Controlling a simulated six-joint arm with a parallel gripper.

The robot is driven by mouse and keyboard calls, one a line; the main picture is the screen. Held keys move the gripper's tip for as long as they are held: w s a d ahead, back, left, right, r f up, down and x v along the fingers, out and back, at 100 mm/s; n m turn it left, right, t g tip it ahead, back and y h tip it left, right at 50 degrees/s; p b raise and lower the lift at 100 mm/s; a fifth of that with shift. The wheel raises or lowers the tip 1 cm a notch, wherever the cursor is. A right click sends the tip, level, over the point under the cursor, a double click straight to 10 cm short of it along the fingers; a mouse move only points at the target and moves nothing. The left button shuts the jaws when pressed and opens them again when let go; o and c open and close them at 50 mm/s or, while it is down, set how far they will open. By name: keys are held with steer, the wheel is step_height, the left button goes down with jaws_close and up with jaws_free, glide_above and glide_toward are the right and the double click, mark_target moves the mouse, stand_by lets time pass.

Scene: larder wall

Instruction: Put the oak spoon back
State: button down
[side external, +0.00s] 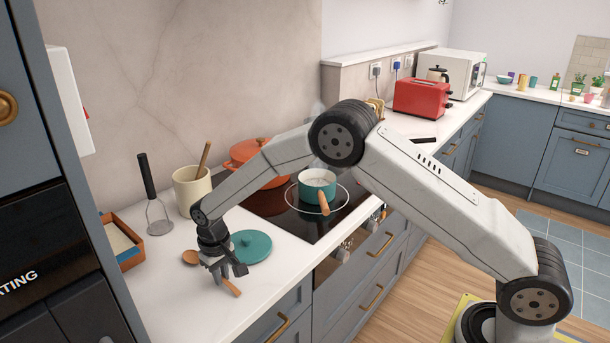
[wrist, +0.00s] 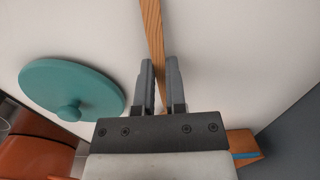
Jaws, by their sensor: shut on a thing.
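The oak spoon (side external: 190,257) is low over the white worktop left of the hob, its bowl to the left and its handle end (side external: 232,289) toward the front edge. My gripper (side external: 226,273) points down and is shut on the handle. In the wrist view the wooden handle (wrist: 152,25) runs up between the two fingers of my gripper (wrist: 159,65); the bowl is out of that view. I cannot tell whether the spoon touches the worktop. A cream crock (side external: 190,192) with a wooden-handled utensil (side external: 204,160) in it stands behind, near the wall.
A teal lid (side external: 252,246) lies close right of my gripper, also in the wrist view (wrist: 72,88). A masher (side external: 150,190) stands left of the crock, near a wooden tray (side external: 125,240). An orange pot (side external: 257,160) and a teal saucepan (side external: 317,186) are on the hob.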

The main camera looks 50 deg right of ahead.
steer(key=shift+f, duration=0.1)
steer(key=c, duration=0.7)
jaws_free()
step_height(320, 180, up, 12)
steer(key=shift+r, duration=0.1)
stand_by(0.8)
steer(key=s+d+t, duration=0.1)
steer(key=s+d, duration=0.3)
steer(key=s, duration=0.4)
steer(key=s+d+f, duration=0.1)
steer(key=s+d, duration=0.3)
steer(key=s, duration=0.5)
steer(key=s+d+t, duration=0.1)
steer(key=s+d, duration=0.3)
steer(key=s, duration=0.4)
steer(key=shift+s+f+t, duration=0.2)
steer(key=shift+f+t, duration=0.1)
steer(key=shift+f, duration=0.1)
